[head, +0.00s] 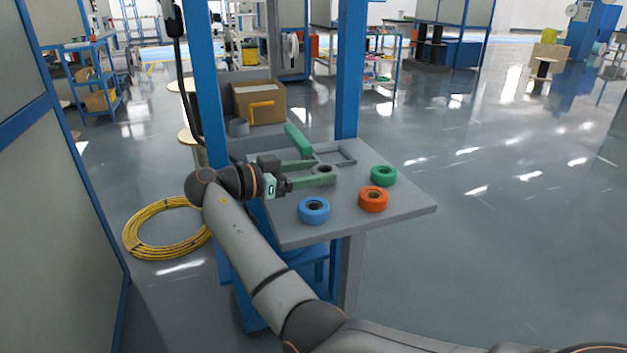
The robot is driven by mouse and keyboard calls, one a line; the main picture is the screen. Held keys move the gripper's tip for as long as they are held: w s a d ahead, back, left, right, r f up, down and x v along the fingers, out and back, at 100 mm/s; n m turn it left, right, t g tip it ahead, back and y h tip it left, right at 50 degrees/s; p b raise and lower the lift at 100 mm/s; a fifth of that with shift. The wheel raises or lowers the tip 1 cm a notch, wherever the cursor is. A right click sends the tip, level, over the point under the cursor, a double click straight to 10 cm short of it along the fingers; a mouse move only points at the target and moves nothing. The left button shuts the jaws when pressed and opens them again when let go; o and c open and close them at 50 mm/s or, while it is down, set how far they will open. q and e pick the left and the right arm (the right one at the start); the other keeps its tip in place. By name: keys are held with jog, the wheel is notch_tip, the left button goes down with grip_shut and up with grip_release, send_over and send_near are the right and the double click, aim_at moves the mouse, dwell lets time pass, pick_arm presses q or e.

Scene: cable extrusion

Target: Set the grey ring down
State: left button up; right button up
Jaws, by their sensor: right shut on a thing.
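The grey ring (323,169) is between the green fingertips of my right gripper (318,172), which is shut on it. The gripper reaches in from the left side of the grey table (400,216), with its fingers pointing right. The ring is over the table's middle; I cannot tell whether it touches the top. A blue ring (314,210), an orange ring (373,199) and a green ring (383,176) lie on the table in front and to the right. My left gripper is not in view.
A grey rectangular frame (335,154) lies at the table's back. A green block (298,138) stands beside it. Blue posts (349,70) rise behind the table. A cardboard box (258,102) is at the back left. A yellow cable coil (165,228) lies on the floor.

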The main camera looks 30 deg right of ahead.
jog(key=shift+f, duration=0.55)
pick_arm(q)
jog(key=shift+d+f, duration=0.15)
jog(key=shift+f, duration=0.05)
pick_arm(e)
jog(key=shift+r, duration=0.1)
jog(key=shift+f, duration=0.2)
jog(key=o, duration=1.1)
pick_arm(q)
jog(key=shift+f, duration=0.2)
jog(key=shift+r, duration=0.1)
pick_arm(e)
jog(key=shift+r, duration=0.15)
jog(key=shift+a+r, duration=0.1)
jog(key=shift+r, duration=0.05)
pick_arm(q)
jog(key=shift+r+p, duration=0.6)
pick_arm(e)
jog(key=a, duration=0.4)
jog(key=a+r, duration=0.1)
jog(key=a, duration=0.6)
jog(key=shift+w+a+r, duration=0.25)
jog(key=shift+a+r, duration=0.05)
jog(key=shift+a, duration=0.05)
